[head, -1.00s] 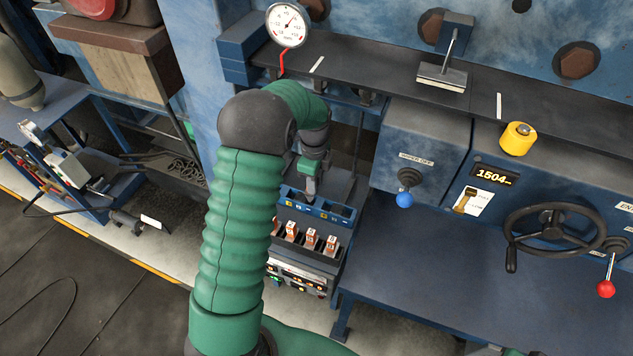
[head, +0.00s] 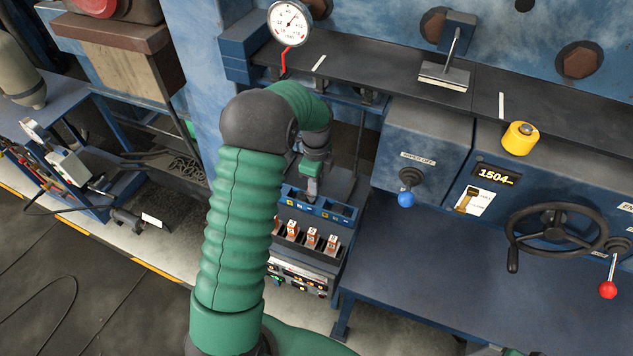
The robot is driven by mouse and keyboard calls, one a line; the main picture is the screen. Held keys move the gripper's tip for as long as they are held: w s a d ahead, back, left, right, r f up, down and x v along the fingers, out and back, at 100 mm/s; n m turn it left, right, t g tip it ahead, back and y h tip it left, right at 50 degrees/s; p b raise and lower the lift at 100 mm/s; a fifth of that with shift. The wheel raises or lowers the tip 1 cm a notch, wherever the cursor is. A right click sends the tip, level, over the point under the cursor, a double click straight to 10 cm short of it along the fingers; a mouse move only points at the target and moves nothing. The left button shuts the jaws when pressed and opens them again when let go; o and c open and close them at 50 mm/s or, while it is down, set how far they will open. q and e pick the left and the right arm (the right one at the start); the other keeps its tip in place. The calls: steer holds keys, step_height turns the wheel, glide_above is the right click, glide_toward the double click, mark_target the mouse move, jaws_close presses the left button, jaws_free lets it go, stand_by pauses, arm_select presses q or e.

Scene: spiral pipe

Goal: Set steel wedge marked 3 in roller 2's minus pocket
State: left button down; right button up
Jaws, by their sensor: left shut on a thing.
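My left gripper (head: 309,190) points down at the far end of my green-sleeved arm, over the back left of a blue tray (head: 348,222) with several compartments. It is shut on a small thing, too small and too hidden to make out. Below the tray's front, several orange blocks with white numbered tops (head: 311,238) stand in a dark rack. No number can be read surely, and I cannot pick out the steel wedge marked 3. Roller 2 and its minus pocket cannot be made out. My right gripper is not in view.
A blue machine with a dark ledge (head: 385,82) stands behind. It carries a dial gauge (head: 290,18), a blue-knobbed lever (head: 406,198), a yellow cylinder (head: 520,138), a handwheel (head: 556,232) and a red-knobbed lever (head: 608,289). The blue bench top (head: 420,270) is clear.

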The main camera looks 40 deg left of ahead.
arm_select(q)
steer(key=shift+d+f+b, duration=0.25)
steer(key=shift+f+b, duration=0.1)
steer(key=shift+f, duration=0.25)
steer(key=shift+f, duration=0.25)
steer(key=shift+a+f+b, duration=0.15)
steer(key=shift+f+b, duration=0.15)
steer(key=shift+f, duration=0.15)
steer(key=shift+s+f+b, duration=0.1)
steer(key=shift+f+b, duration=0.2)
steer(key=shift+f, duration=0.55)
steer(key=shift+f+b, duration=0.2)
steer(key=shift+b, duration=0.2)
